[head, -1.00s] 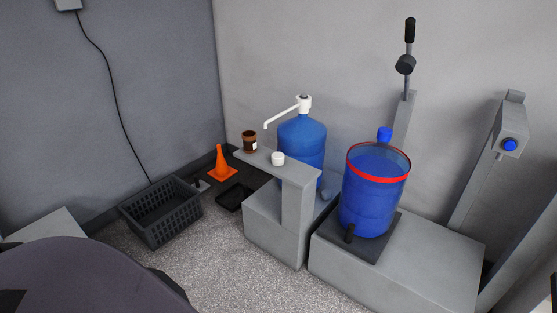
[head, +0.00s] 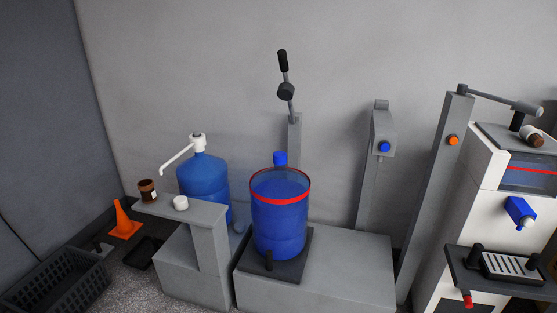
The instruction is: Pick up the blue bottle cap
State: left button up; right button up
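A second blue bottle (head: 203,178) to the left carries a white pump with a long spout (head: 190,149) instead of a cap. Neither of my grippers is in view.
Grey blocks (head: 350,268) carry the bottles. A grey ledge (head: 205,212) holds a brown jar (head: 147,191) and a white cap-like piece (head: 180,203). An orange cone (head: 124,222) and black crate (head: 58,283) stand left. A lever post (head: 294,135) and white machine (head: 470,200) stand behind and right.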

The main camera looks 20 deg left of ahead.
aim_at(280, 158)
jog(key=i+j+z, duration=0.2)
jog(key=i+j, duration=0.25)
jog(key=i, duration=0.25)
jog(key=i+j+z, duration=0.15)
jog(key=i+j, duration=0.35)
jog(key=i, duration=0.15)
